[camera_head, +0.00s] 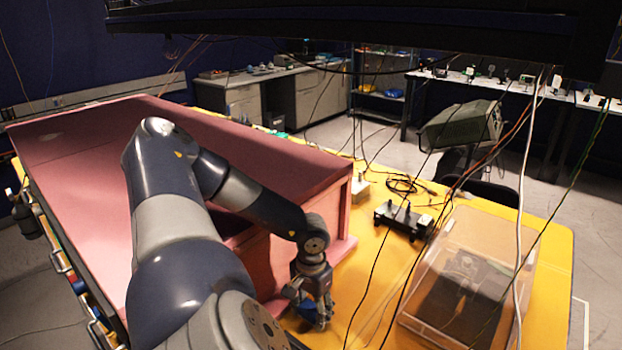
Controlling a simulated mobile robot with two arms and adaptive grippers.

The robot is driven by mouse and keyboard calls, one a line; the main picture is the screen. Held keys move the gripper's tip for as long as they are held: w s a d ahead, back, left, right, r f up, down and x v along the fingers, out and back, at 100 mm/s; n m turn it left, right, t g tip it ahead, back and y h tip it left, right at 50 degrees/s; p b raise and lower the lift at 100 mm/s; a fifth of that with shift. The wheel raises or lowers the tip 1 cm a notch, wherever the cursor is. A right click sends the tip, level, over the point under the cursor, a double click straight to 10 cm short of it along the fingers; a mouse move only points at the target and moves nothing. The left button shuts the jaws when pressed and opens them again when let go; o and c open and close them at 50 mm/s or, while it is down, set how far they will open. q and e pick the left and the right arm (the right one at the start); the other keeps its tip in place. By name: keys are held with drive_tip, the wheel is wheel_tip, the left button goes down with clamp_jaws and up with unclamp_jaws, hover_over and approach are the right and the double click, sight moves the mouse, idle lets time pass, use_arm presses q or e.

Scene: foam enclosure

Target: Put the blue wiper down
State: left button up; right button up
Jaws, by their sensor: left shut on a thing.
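My left arm reaches across the pink foam enclosure (80,150) and over its right-hand wall. My left gripper (318,318) points down beside the outer face of that wall, low over the yellow table. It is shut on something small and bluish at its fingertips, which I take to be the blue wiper. The fingers hide most of it, and I cannot tell whether it touches the table. My right gripper is not in view.
The yellow table (375,240) has a black device (403,219) and loose cables on it. A clear-lidded box (465,275) stands to the right of the gripper. Thin cables hang down in front. A narrow strip of table is bare between gripper and box.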

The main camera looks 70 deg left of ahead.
sight(311, 308)
use_arm(q)
drive_tip(key=shift+f, duration=0.1)
drive_tip(key=shift+f, duration=0.1)
drive_tip(key=o, duration=0.7)
drive_tip(key=shift+o, duration=0.2)
drive_tip(key=shift+r, duration=0.2)
wheel_tip(311, 308, up, 12)
drive_tip(key=b, duration=0.2)
